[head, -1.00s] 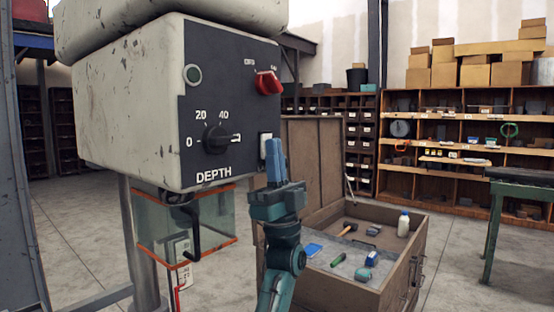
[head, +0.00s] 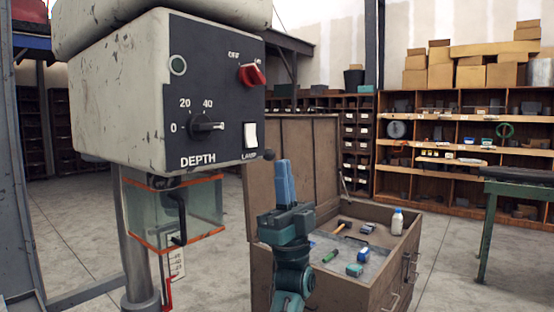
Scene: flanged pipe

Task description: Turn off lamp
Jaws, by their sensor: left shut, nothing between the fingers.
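The lamp switch (head: 250,135) is a white rocker on the dark front panel of the machine head (head: 212,100), with the label "LAMP" under it. It is fully in view at the panel's lower right. My left gripper (head: 284,170) is shut and empty, with its blue fingers together and pointing up. In the picture it stands to the right of and below the switch, apart from it. I cannot tell its exact depth from the panel. My right gripper is not in view.
A clear guard with orange edges (head: 172,215) hangs below. An open wooden chest (head: 340,275) with tools stands behind my left arm. Shelves line the back.

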